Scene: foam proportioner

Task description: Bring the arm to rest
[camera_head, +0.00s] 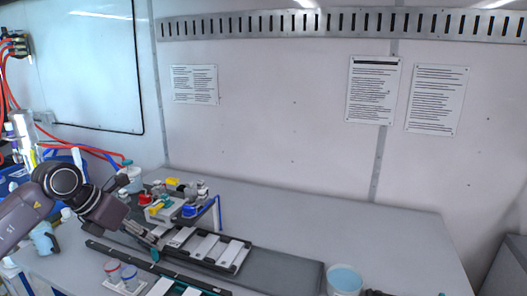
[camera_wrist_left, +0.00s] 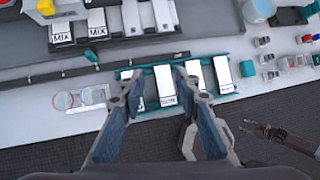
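My left arm comes in from the left in the head view. Its gripper (camera_head: 153,240) is over the bench, close to the near-left end of the rack of white-topped pieces (camera_head: 205,246). In the left wrist view the left gripper (camera_wrist_left: 157,82) has its two fingers spread, with nothing held between them. Beyond and below the fingers lies a teal-edged rack with white labelled pieces (camera_wrist_left: 164,82); the fingers hide part of it. A dark arm end that looks like my right gripper (camera_wrist_left: 258,130) is low at the right of the wrist view, over the dark floor; its opening is unclear.
Two clear cups (camera_head: 121,273) stand near the bench's front. A white tub with bluish contents (camera_head: 344,281) stands at the front right. A device with coloured knobs (camera_head: 172,200) and red and blue hoses (camera_head: 88,148) are at the left. The right bench top (camera_head: 400,240) is clear.

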